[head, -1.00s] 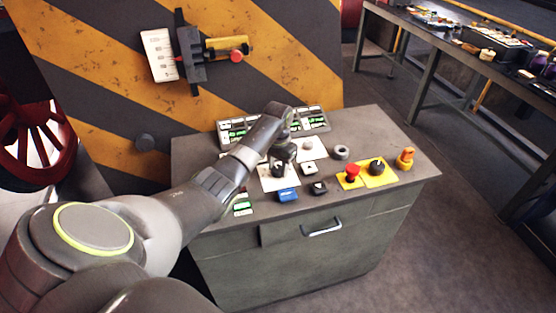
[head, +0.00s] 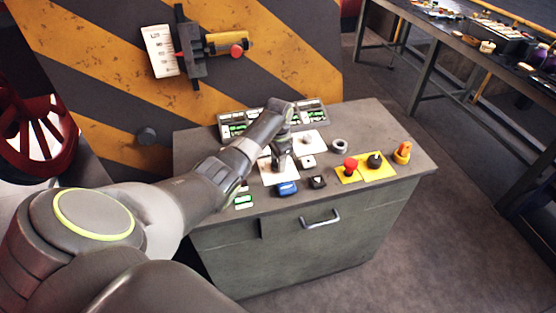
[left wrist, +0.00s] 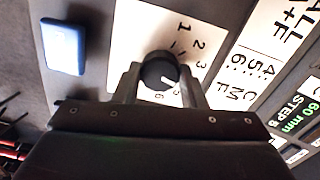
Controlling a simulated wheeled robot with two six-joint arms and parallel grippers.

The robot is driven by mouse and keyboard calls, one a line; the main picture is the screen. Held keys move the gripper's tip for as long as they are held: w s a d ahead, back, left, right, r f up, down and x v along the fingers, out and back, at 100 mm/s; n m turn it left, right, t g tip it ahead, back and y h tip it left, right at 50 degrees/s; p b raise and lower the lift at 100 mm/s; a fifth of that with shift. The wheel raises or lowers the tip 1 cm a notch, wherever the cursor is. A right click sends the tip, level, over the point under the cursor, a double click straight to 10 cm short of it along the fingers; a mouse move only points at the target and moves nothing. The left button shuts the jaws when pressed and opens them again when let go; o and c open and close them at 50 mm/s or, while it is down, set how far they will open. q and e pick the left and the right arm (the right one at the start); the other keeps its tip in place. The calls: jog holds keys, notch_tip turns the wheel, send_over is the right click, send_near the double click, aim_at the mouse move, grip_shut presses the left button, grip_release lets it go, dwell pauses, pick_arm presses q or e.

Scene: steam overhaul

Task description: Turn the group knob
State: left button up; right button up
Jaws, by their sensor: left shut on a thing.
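The group knob (left wrist: 158,72) is a round black knob with a white pointer mark, on a white plate (left wrist: 146,28) with numbers around it. In the left wrist view its pointer is toward the lower right, near the 5 and 6. My left gripper (left wrist: 160,82) is shut on the knob, with one finger on each side of it. In the head view my left gripper (head: 281,162) points down at the white plate on the console, and it hides the knob there. My right gripper is not in view.
The console (head: 372,205) also carries a blue button (head: 287,188), a red mushroom button (head: 350,163), a black knob (head: 374,160) on a yellow plate and an orange part (head: 403,152). A grey ring (head: 340,145) lies behind. A striped panel (head: 290,60) stands behind.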

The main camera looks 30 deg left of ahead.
pick_arm(q)
jog(key=shift+w+r, duration=0.1)
jog(key=o, duration=1)
jog(key=shift+r+p, duration=0.8)
jog(key=shift+r, duration=7.9)
jog(key=shift+f, duration=0.15)
